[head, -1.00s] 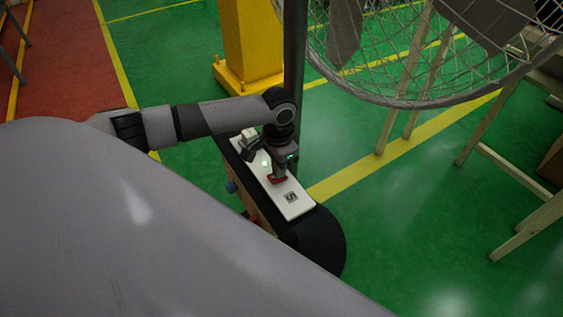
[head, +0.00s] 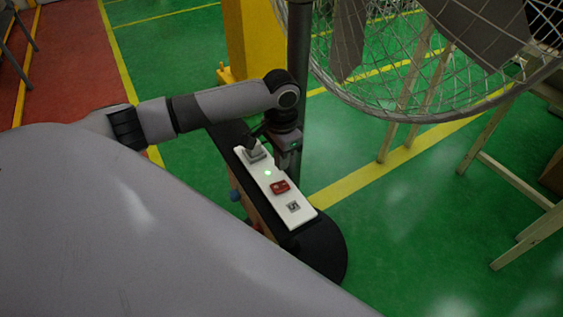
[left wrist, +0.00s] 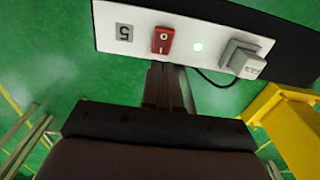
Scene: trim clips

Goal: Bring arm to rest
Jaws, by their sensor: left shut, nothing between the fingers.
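My left gripper (head: 284,166) is shut and empty. It hangs fingers down over the far edge of a white panel (head: 305,213), close to a red rocker switch (head: 280,187). In the left wrist view my shut fingers (left wrist: 168,72) show just below the red switch (left wrist: 163,39), seemingly apart from it. A small green lamp (head: 267,173) glows beside the switch. A grey plug (head: 255,152) sits at the panel's far end and a label reading 5 (head: 293,206) at its near end. My right gripper is not in view.
A grey post (head: 299,75) stands right behind my left gripper. A large caged fan (head: 400,110) is at the upper right. A yellow column (head: 250,40) stands behind. Wooden legs (head: 520,220) are at the right. Green floor between is clear.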

